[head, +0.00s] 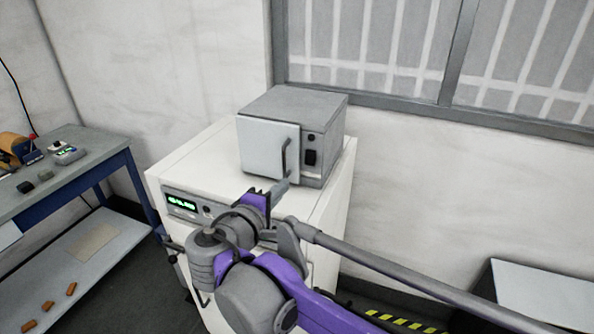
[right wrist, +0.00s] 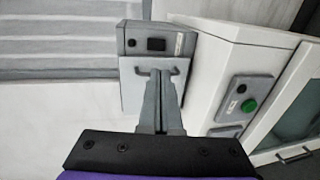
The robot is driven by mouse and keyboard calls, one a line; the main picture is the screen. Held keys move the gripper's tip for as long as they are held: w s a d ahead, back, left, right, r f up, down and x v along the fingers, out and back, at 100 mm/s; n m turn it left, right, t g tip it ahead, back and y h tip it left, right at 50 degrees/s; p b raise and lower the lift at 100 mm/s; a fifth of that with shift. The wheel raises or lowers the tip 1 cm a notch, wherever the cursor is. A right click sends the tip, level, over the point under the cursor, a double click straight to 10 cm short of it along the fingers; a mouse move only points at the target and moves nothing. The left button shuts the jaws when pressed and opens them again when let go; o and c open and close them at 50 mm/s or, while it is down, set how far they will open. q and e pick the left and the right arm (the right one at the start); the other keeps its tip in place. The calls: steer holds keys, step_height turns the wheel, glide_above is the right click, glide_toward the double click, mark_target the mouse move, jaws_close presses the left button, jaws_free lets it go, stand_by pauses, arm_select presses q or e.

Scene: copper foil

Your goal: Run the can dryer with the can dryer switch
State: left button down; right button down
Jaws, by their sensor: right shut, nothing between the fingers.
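A small grey box-shaped unit, which I take as the can dryer (head: 292,105), stands on a white cabinet. Its pale front door (head: 266,148) looks closed and has a dark bar handle. A black switch (head: 311,157) sits on the panel right of the door, below a round dark knob (head: 311,138). The right wrist view also shows the switch (right wrist: 156,44); its position is too small to tell. My right gripper (head: 284,185) is shut and empty, in front of the door's lower part. In the wrist view its fingertips (right wrist: 160,77) overlap the handle; contact cannot be told. My left gripper is not in view.
The white cabinet (head: 165,175) has a green-lit display (head: 182,204). The wrist view shows a green button (right wrist: 249,105) on its panel. A blue-legged workbench (head: 90,165) with small items stands left. A barred window is behind the unit. A yellow-black striped strip lies low right.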

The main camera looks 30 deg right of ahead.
mark_target(308, 162)
steer(key=x, duration=1.3)
steer(key=shift+w+d+f+p, duration=0.2)
steer(key=shift+d+p, duration=0.1)
steer(key=shift+p, duration=0.1)
